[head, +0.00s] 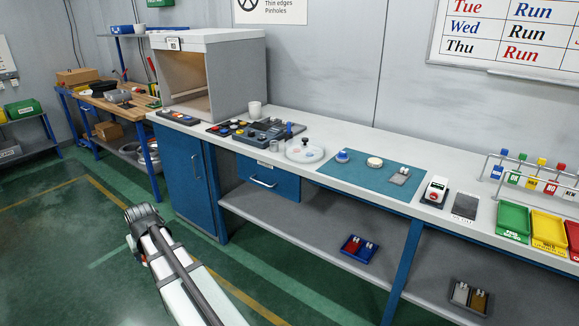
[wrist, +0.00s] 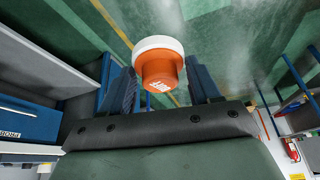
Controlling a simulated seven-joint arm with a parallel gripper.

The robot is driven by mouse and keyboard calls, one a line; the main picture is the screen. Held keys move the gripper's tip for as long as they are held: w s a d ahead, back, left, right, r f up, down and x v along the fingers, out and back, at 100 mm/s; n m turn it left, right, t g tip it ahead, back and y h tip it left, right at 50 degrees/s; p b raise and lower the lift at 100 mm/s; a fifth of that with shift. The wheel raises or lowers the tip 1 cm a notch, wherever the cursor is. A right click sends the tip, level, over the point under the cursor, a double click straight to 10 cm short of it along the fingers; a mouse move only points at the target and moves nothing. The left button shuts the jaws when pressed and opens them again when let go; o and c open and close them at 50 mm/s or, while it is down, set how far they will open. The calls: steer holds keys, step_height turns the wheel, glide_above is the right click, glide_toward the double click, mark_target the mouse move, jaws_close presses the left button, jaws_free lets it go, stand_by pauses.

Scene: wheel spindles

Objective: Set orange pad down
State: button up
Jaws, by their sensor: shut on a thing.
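The orange pad (wrist: 162,70) is a short orange cylinder with a white rounded end and pale lettering on its side. In the wrist view it sits between the two dark blue fingers of my gripper (wrist: 163,84), which is shut on it. The pad is held in the air, with green floor behind it. In the head view my arm reaches in from the bottom, in front of the bench, and I cannot make out the gripper or the pad clearly there.
The long bench (head: 310,150) carries a teal mat (head: 350,180) with a blue-topped piece (head: 342,156), a white round piece (head: 375,162) and a grey piece (head: 399,176). Left of it are a white round dish (head: 304,150) and a booth (head: 208,75). Coloured bins (head: 512,221) stand right.

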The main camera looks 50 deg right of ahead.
steer(key=s+d+r+m+g+h, duration=0.1)
steer(key=s+d+r+m, duration=0.45)
steer(key=d, duration=1.85)
steer(key=s+d+r+m+g+h, duration=0.1)
steer(key=s+d+r+m, duration=0.45)
steer(key=d, duration=1.85)
steer(key=s+d+r+m+g+h, duration=0.2)
steer(key=s+d+r, duration=0.75)
steer(key=d, duration=1.45)
steer(key=shift+s+a+f+m+g, duration=0.15)
steer(key=shift+s+f+m, duration=0.45)
steer(key=shift+f, duration=1.45)
steer(key=shift+s+a+f+m+g, duration=0.1)
steer(key=shift+s+f+m, duration=0.4)
steer(key=shift+f, duration=1.5)
steer(key=shift+s+a+f+m+g, duration=0.15)
steer(key=shift+s+f+m, duration=0.45)
steer(key=shift+f, duration=1.45)
steer(key=shift+w, duration=0.25)
steer(key=o, duration=1)
steer(key=shift+f, duration=0.1)
